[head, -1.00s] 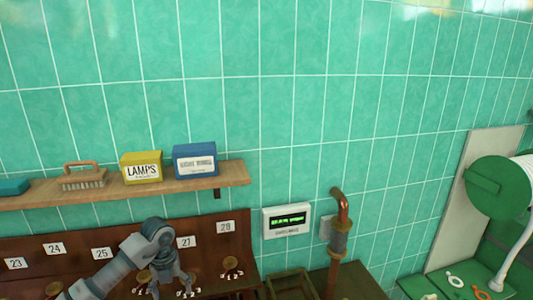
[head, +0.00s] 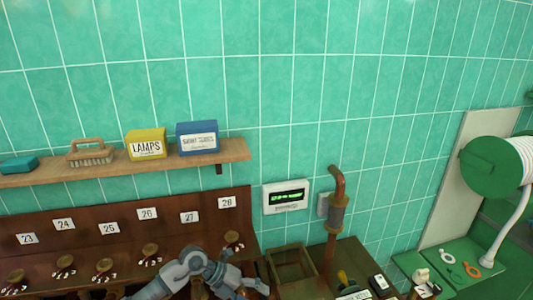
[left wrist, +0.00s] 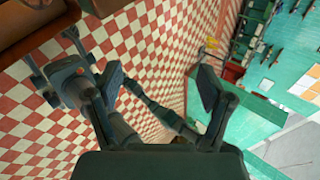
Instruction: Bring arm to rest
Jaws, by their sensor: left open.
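My left arm (head: 190,266) comes in at the bottom of the head view, in front of the brown numbered panel (head: 75,255). Its far end reaches toward the lower edge there, and the fingers are not clear. In the left wrist view my left gripper (left wrist: 160,88) is open, with its two fingers wide apart. Nothing is between the fingertips; the red and white checkered floor (left wrist: 150,45) shows beyond them. Grey jointed links show past the left finger. My right gripper is not seen in the head view, and I cannot make it out in the wrist view.
A wooden shelf (head: 60,178) above the panel holds a brush (head: 90,155), a yellow box (head: 146,145) and a blue box (head: 198,138). Right of the panel are a display (head: 286,196), a copper pipe (head: 335,215) and a wooden tray (head: 272,262). A green reel (head: 490,165) stands far right.

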